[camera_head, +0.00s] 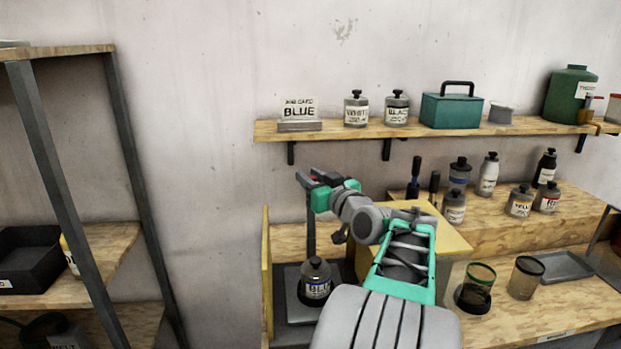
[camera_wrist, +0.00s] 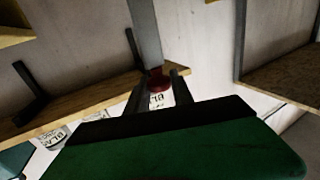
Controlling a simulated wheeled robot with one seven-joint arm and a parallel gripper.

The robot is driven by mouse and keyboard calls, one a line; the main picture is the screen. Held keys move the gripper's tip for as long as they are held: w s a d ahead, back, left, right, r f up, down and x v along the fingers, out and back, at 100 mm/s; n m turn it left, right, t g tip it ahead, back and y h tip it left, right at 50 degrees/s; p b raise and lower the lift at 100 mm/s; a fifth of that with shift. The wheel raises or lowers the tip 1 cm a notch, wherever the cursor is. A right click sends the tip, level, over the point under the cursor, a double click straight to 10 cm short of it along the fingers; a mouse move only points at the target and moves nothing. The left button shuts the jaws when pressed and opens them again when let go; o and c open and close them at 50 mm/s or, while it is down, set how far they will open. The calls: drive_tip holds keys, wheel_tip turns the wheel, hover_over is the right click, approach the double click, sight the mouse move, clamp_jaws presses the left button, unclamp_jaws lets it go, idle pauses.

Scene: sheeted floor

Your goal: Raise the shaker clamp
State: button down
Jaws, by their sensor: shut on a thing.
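The shaker (camera_head: 288,312) stands on the lower bench at centre, a dark grey base with an upright post (camera_head: 311,232). My gripper (camera_head: 311,179) is high at the top of the post, well above the jar. In the wrist view my gripper's dark fingers (camera_wrist: 160,92) are closed around a small red knob (camera_wrist: 159,77) beside the grey post (camera_wrist: 144,30). The knob appears to be the clamp's handle. The rest of the clamp is mostly hidden by my gripper, and I see nothing pressing on the jar's lid.
A wall shelf (camera_head: 345,131) behind carries a BLUE card (camera_head: 299,109), labelled jars and a green toolbox (camera_head: 452,109). A yellow panel (camera_head: 267,275) stands left of the shaker. Bottles and two cups (camera_head: 526,278) are at right. A shelving rack (camera_head: 130,165) is at left.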

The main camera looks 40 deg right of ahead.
drive_tip(key=b, duration=0.2)
drive_tip(key=s+f+b, duration=0.1)
drive_tip(key=b, duration=0.2)
drive_tip(key=shift+a+t, duration=0.25)
drive_tip(key=shift+t, duration=0.15)
drive_tip(key=s+a+t+b, duration=0.1)
drive_tip(key=b, duration=0.3)
drive_tip(key=s+a+n+t+b, duration=0.1)
drive_tip(key=b, duration=0.3)
drive_tip(key=shift+s+r, duration=0.25)
drive_tip(key=shift+r, duration=0.15)
drive_tip(key=c, duration=1.1)
unclamp_jaws()
drive_tip(key=shift+c, duration=0.2)
